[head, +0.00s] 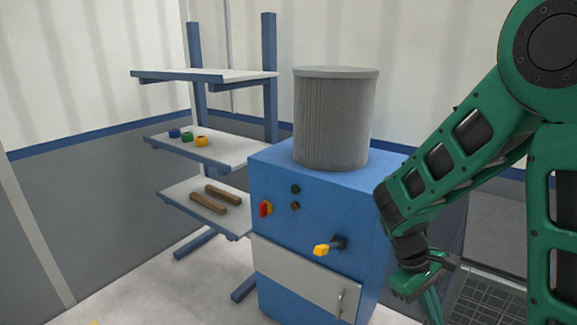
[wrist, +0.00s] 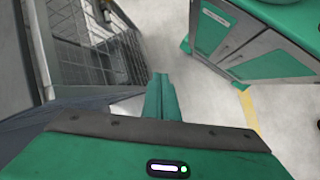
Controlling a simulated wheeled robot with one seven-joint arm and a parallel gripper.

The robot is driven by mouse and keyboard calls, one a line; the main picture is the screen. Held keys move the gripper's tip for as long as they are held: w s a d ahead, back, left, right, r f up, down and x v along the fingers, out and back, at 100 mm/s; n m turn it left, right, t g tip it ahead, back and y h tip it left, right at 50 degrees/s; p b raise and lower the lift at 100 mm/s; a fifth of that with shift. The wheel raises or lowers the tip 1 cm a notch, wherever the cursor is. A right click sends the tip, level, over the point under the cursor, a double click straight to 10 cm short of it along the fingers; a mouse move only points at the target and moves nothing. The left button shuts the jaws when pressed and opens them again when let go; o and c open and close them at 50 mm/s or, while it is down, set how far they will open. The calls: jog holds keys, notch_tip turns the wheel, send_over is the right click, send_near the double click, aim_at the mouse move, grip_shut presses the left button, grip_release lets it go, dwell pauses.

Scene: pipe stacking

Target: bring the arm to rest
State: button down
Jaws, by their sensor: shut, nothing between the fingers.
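My green arm (head: 455,150) comes in from the right side of the head view and bends down to the left, in front of the blue cabinet's right side. My gripper (head: 433,308) hangs low at the bottom right of the head view, pointing down. In the wrist view my gripper (wrist: 160,78) shows its two green fingers together, shut and empty, over open floor. No pipe is visible in either view.
A blue cabinet (head: 290,245) with knobs carries a grey ribbed cylinder (head: 333,120). A shelf rack (head: 205,150) stands left. A dark wire-mesh crate (head: 487,305) is right of my gripper; a green-and-grey cabinet (wrist: 225,45) stands at the wrist view's upper right.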

jog(key=s+d+r+m+t+y, duration=0.2)
jog(key=s+d+r+m+y, duration=0.3)
jog(key=s+d+r+m, duration=0.3)
jog(key=s+r+m, duration=0.3)
jog(key=s+r, duration=0.1)
jog(key=s, duration=0.3)
jog(key=shift+d+t, duration=0.2)
jog(key=shift+t, duration=0.2)
jog(key=shift+r, duration=0.1)
